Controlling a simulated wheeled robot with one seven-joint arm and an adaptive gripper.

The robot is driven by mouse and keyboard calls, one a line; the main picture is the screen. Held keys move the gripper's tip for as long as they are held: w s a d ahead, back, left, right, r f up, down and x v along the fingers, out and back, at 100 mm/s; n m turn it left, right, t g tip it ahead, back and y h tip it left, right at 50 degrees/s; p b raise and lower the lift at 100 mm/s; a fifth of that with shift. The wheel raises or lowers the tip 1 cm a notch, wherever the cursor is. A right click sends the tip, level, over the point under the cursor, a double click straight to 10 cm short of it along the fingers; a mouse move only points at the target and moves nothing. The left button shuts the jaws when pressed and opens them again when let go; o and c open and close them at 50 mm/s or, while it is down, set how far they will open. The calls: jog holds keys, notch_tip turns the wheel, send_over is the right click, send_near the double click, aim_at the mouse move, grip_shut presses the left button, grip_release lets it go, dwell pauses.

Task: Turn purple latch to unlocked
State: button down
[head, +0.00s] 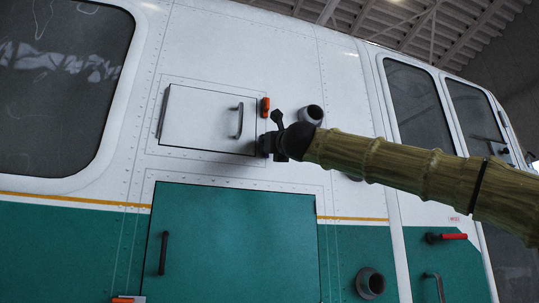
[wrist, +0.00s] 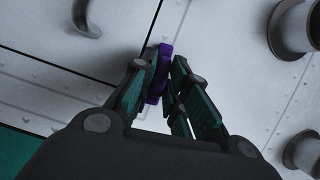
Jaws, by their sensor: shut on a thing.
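The purple latch (wrist: 160,70) sits at the edge of a white hatch panel in the wrist view. My gripper (wrist: 160,72) has its two fingers on either side of the latch and is shut on it. The latch looks roughly upright in that tilted view; its lower part is partly hidden by the fingers. In the head view my gripper (head: 266,144) is at the lower right corner of the white hatch (head: 205,120), and it hides the purple latch there.
An orange latch (head: 265,107) sits just above my gripper. The hatch has a dark handle (head: 240,121). A round pipe stub (head: 312,114) juts out at the right, close to my arm. A teal door (head: 235,240) lies below, and a red-handled lever (head: 447,237) is at the lower right.

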jog(key=shift+d+r+m+t+h+b, duration=0.15)
jog(key=shift+m+t+h+b, duration=0.15)
jog(key=shift+m+h+b, duration=0.55)
jog(key=c, duration=1.5)
grip_release()
jog(key=shift+m+y, duration=0.25)
jog(key=shift+y, duration=0.1)
jog(key=shift+s, duration=0.1)
jog(key=v, duration=1.2)
